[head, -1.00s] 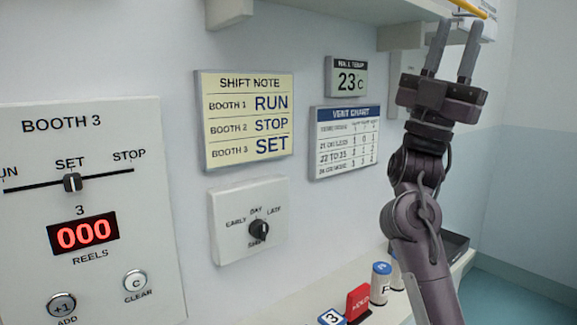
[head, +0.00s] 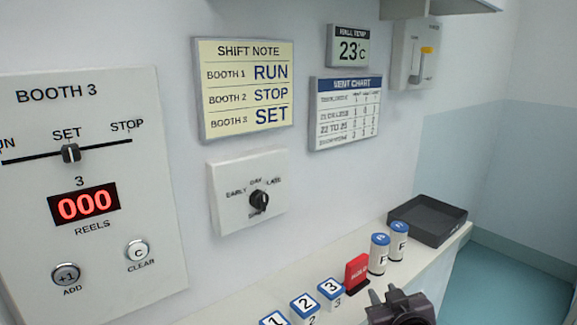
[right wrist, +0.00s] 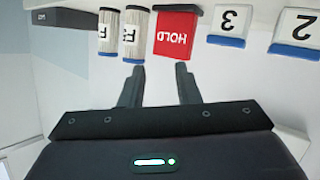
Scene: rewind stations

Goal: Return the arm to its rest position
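My right gripper (head: 384,294) is low at the bottom edge of the head view, in front of the shelf. In the right wrist view its two fingers (right wrist: 158,84) are apart with nothing between them. Beyond the fingertips are the red HOLD block (right wrist: 174,35) and a white cylinder marked F (right wrist: 133,35); the fingers look apart from them. My left gripper is not in view.
The shelf (head: 265,305) holds numbered blocks (head: 305,308), the red HOLD block (head: 357,272), two blue-capped cylinders (head: 379,255) and a dark tray (head: 428,220). The Booth 3 panel (head: 85,190) reads 000, slider at SET.

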